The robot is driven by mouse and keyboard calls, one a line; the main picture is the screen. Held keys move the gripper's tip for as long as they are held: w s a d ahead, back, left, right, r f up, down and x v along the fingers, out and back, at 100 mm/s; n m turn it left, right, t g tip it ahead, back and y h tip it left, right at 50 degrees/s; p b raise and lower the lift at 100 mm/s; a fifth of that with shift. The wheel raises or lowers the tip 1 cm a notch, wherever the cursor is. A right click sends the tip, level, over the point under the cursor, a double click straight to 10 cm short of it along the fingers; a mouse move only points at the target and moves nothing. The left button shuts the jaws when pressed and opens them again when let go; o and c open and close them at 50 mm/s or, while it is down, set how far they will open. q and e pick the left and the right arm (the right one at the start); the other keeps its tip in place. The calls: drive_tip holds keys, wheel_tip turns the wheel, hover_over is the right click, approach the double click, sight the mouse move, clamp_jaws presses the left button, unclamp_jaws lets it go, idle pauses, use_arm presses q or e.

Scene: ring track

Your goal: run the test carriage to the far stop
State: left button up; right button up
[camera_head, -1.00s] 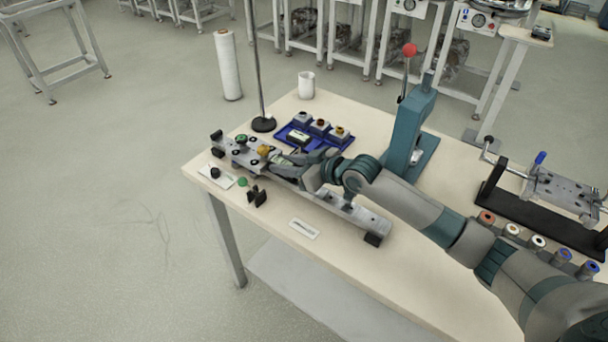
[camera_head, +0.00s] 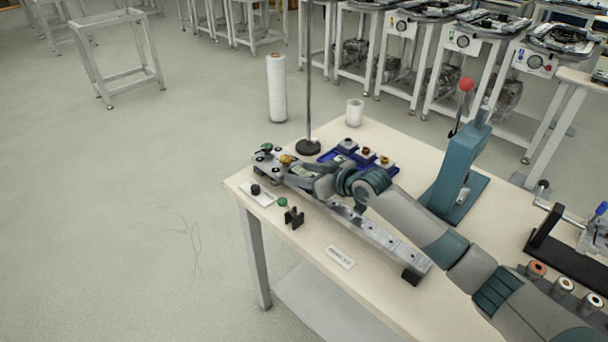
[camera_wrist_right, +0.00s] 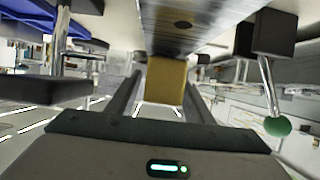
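The test carriage (camera_head: 268,158) is a grey plate with a green knob (camera_head: 266,148) and a yellow knob (camera_head: 286,160). It sits at the left end of the long metal rail (camera_head: 375,234), close to the dark end stop there; whether they touch I cannot tell. My right gripper (camera_head: 296,167) is at the carriage's right side. In the right wrist view its fingers stand on both sides of the yellow knob (camera_wrist_right: 165,80) and appear closed on it. My left gripper is not in view.
A blue tray (camera_head: 338,160) with several small parts lies behind the rail. A stand with a thin pole (camera_head: 308,147) rises near the carriage. A teal lever press (camera_head: 459,165) stands to the right.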

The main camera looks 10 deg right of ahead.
drive_tip(key=shift+s+d, duration=0.1)
drive_tip(key=shift+s+d+r, duration=0.15)
drive_tip(key=shift+s+d, duration=0.3)
drive_tip(key=shift+s, duration=0.05)
drive_tip(key=b+v, duration=0.2)
drive_tip(key=v, duration=1.2)
drive_tip(key=shift+r, duration=0.2)
drive_tip(key=shift+s+d+r, duration=0.15)
drive_tip(key=shift+s+d, duration=0.1)
drive_tip(key=shift+s, duration=0.05)
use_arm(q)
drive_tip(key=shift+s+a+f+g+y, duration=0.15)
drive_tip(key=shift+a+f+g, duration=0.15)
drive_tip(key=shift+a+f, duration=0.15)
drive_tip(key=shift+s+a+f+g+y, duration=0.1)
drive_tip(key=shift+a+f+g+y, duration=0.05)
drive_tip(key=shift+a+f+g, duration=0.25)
use_arm(e)
drive_tip(key=shift+s+d+r, duration=0.15)
drive_tip(key=shift+s, duration=0.15)
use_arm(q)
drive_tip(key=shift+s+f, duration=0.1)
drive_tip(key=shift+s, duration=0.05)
